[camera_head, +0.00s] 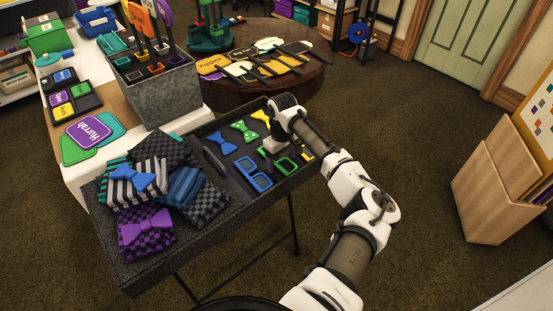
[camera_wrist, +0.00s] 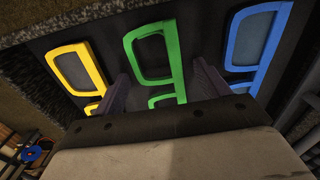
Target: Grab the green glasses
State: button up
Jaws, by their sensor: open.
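The green glasses (camera_wrist: 173,62) lie flat in a dark tray, in the middle of the wrist view. They also show in the head view (camera_head: 286,165), just below my gripper (camera_head: 274,147), partly covered by it. In the wrist view my gripper (camera_wrist: 165,82) is open, with one dark finger on each side of the green glasses. The wrist body hides their near part. I cannot tell how far the fingertips are above the tray floor.
Blue glasses (camera_wrist: 255,40) lie to the right of the green ones and yellow glasses (camera_wrist: 77,65) to the left, both close to the fingers. Bow ties (camera_head: 245,131) lie behind in the tray. Folded patterned cloths (camera_head: 145,226) fill the tray table's left side.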

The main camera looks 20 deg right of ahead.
jog(key=c, duration=1.1)
jog(key=shift+o, duration=0.2)
jog(key=shift+r, duration=0.15)
